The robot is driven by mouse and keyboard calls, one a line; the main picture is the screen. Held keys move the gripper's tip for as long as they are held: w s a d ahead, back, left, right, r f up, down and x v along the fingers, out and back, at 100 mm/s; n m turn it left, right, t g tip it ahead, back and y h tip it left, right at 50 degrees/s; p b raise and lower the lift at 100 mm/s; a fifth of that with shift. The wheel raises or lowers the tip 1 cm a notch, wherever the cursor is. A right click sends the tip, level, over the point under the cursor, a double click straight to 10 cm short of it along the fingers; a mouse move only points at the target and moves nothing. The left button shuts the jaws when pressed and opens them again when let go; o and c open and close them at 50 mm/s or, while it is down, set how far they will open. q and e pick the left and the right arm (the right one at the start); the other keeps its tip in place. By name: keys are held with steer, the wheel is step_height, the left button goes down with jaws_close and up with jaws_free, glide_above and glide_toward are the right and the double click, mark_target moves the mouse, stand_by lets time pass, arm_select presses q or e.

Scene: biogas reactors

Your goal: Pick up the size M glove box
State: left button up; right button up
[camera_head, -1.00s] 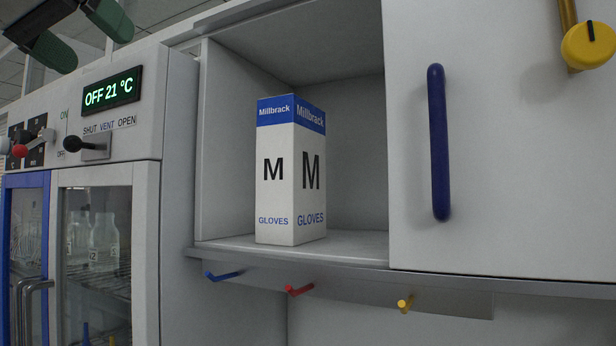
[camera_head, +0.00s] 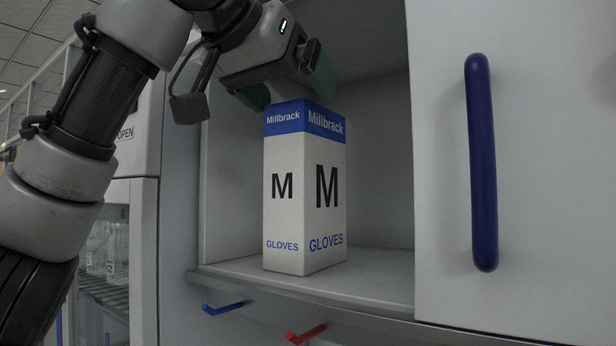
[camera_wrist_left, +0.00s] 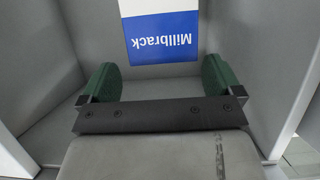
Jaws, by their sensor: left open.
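The size M glove box (camera_head: 304,200), white with a blue "Millbrack" band, stands upright on the shelf (camera_head: 375,285) of an open cabinet compartment. My left gripper (camera_head: 288,88) is at the top of the box in the head view, with its green fingers spread. In the left wrist view, the box's blue-banded face (camera_wrist_left: 160,35) shows ahead of the open fingers (camera_wrist_left: 160,80), between their lines and apart from them. Nothing is between the fingers. My right gripper is not in view.
A cabinet door with a dark blue handle (camera_head: 481,165) is right of the compartment. Blue (camera_head: 223,307) and red (camera_head: 306,334) hooks stick out below the shelf. Compartment walls stand close on both sides. A glass-fronted cabinet with bottles (camera_head: 103,250) is at the left.

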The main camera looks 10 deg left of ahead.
arm_select(q)
steer(key=p+x, duration=0.1)
steer(key=x, duration=0.2)
steer(key=shift+w, duration=0.35)
steer(key=shift+w+f, duration=0.25)
steer(key=shift+w, duration=0.05)
steer(key=shift+a, duration=0.1)
steer(key=shift+s, duration=0.35)
steer(key=shift+c, duration=1.3)
steer(key=c, duration=0.5)
steer(key=shift+w, duration=0.1)
steer(key=c, duration=0.7)
steer(key=shift+c, duration=0.8)
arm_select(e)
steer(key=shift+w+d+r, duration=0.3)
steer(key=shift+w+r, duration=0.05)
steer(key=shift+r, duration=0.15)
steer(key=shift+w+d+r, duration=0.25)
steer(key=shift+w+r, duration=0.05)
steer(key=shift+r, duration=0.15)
